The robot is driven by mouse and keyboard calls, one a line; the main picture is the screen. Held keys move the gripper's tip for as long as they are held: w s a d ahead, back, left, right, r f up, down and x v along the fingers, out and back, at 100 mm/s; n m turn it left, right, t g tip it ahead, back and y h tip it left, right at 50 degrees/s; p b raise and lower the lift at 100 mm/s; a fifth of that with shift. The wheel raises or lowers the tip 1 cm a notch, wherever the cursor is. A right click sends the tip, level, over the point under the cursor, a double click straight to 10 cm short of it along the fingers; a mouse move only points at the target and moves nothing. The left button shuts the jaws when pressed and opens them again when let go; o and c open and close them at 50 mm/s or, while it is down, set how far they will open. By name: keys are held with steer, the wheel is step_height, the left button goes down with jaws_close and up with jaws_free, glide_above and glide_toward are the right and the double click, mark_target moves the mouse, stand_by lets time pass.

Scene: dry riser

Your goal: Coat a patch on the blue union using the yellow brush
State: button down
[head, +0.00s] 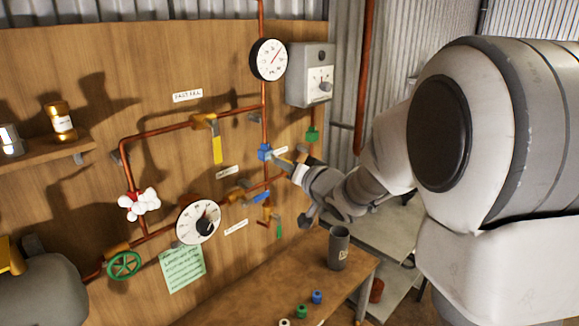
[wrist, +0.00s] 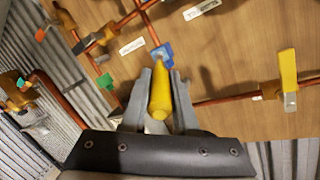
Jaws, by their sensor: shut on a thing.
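The blue union (head: 265,152) sits on the vertical copper pipe on the wooden board. It also shows in the wrist view (wrist: 163,51), just beyond the brush's far end. My gripper (head: 297,170) is just to the right of the union. In the wrist view my gripper (wrist: 160,88) is shut on the yellow brush (wrist: 159,98), with a grey finger on each side of it. The brush points at the union, and its far end overlaps the union there. I cannot tell whether it touches. The bristles are too small to make out, and no coated patch can be made out.
A yellow-handled valve (head: 216,140), a blue-handled valve (head: 260,198) and a green fitting (head: 312,134) are nearby. A dial (head: 198,221) is lower left, a gauge (head: 268,60) above. A dark mug (head: 339,247) and small coloured caps stand on the bench (head: 250,300).

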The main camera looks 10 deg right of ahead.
steer(key=shift+s+a, duration=0.25)
steer(key=shift+w+d+p, duration=0.4)
steer(key=shift+w+d, duration=0.2)
steer(key=shift+d, duration=0.1)
steer(key=shift+s+a+b, duration=0.45)
steer(key=shift+s+a, duration=0.1)
steer(key=shift+a, duration=0.2)
steer(key=shift+w+d+p, duration=0.45)
steer(key=shift+d+p, duration=0.05)
steer(key=shift+d, duration=0.25)
steer(key=shift+s+a+b, duration=0.4)
steer(key=shift+s+a, duration=0.1)
steer(key=shift+a, duration=0.25)
steer(key=s+d+p, duration=0.1)
steer(key=s+d, duration=0.2)
steer(key=s, duration=0.2)
steer(key=shift+d, duration=0.3)
